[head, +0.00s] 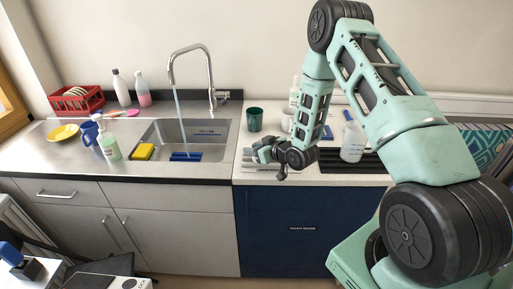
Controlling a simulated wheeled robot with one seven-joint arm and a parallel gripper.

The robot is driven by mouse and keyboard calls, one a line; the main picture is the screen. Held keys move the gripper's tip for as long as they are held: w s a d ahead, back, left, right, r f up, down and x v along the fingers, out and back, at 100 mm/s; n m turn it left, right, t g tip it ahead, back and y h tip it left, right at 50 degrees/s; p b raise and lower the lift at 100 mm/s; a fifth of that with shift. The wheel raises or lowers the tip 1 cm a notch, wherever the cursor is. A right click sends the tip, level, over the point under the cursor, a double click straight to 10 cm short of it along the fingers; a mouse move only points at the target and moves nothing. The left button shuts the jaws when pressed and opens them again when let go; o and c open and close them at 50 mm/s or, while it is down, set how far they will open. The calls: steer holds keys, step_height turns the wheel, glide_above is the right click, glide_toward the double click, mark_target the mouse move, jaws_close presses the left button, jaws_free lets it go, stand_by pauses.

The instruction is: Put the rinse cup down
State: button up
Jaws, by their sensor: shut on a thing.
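My gripper (264,154) is low over the counter just right of the sink, its jaws pointing left. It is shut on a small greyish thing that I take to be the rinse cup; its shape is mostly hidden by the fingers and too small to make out. I cannot tell whether it touches the counter. A dark green cup (255,120) stands upright on the counter behind my gripper, seemingly apart from it.
The steel sink (222,130) has running water from the tap (210,76), a yellow sponge (144,151) and a blue thing (186,156) inside. A white cup (287,122), a clear jug (353,142) and dark slats (350,162) lie right. Bottles and a red rack (75,100) stand left.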

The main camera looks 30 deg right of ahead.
steer(key=o, duration=1)
steer(key=shift+f, duration=0.1)
